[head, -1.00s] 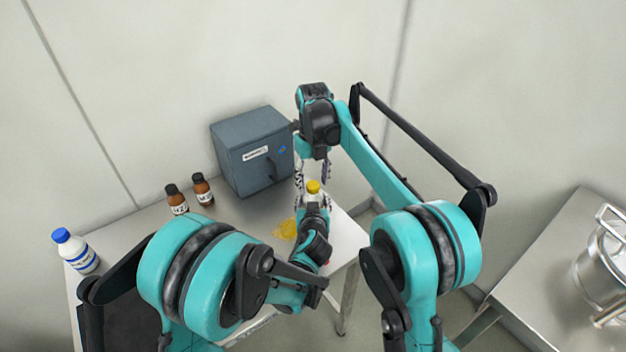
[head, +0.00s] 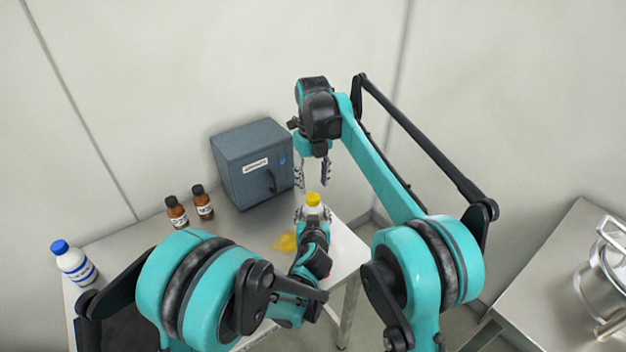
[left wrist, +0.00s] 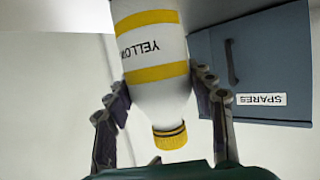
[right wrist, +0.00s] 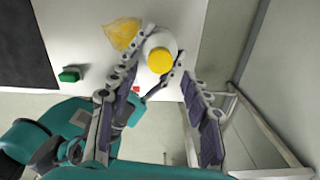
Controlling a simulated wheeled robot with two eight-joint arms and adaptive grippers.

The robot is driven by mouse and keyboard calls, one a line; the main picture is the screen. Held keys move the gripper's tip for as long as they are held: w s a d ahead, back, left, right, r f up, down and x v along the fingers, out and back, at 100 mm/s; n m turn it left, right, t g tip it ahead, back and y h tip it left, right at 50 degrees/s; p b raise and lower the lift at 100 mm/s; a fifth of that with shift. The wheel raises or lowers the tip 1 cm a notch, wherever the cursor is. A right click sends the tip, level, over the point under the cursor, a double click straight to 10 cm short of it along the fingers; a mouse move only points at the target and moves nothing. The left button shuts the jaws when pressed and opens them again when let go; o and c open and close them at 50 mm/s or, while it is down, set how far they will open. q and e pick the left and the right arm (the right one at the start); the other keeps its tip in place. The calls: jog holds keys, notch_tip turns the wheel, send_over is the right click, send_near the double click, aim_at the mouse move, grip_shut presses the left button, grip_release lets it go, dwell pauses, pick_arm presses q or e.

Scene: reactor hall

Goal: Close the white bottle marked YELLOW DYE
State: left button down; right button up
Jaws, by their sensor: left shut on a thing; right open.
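The white bottle with yellow bands (left wrist: 158,50) stands upright near the table's right end, its label partly readable as YELLOW in the left wrist view. Its yellow cap (head: 313,198) sits on the neck; a dark line shows between cap and neck in the left wrist view (left wrist: 169,137). I cannot tell how tight it is. My left gripper (head: 313,214) is shut around the bottle's body from the near side. My right gripper (head: 312,185) is open and empty above the cap, pointing down; the cap shows beyond its fingers in the right wrist view (right wrist: 160,60).
A yellow spill (head: 285,242) lies left of the bottle on the table (head: 235,222). A grey SPARES box (head: 250,165), two brown bottles (head: 177,213) and a blue-capped white bottle (head: 75,262) stand further left. A green button (right wrist: 70,75) is near the edge. A metal vessel (head: 600,280) stands right.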

jog(key=n, duration=0.4)
jog(key=shift+r, duration=0.2)
jog(key=n, duration=0.4)
jog(key=shift+r+n, duration=0.2)
jog(key=shift+n, duration=0.1)
jog(key=n, duration=0.5)
jog(key=shift+r, duration=0.2)
jog(key=n, duration=0.4)
jog(key=shift+r+n, duration=0.2)
jog(key=shift+n, duration=0.2)
jog(key=n, duration=0.4)
jog(key=shift+r+n, duration=0.2)
jog(key=shift+n, duration=0.1)
jog(key=n, duration=0.5)
jog(key=shift+r, duration=0.2)
jog(key=n, duration=0.4)
jog(key=shift+r+n, duration=0.2)
jog(key=shift+n, duration=0.1)
jog(key=n, duration=0.5)
jog(key=shift+r, duration=0.2)
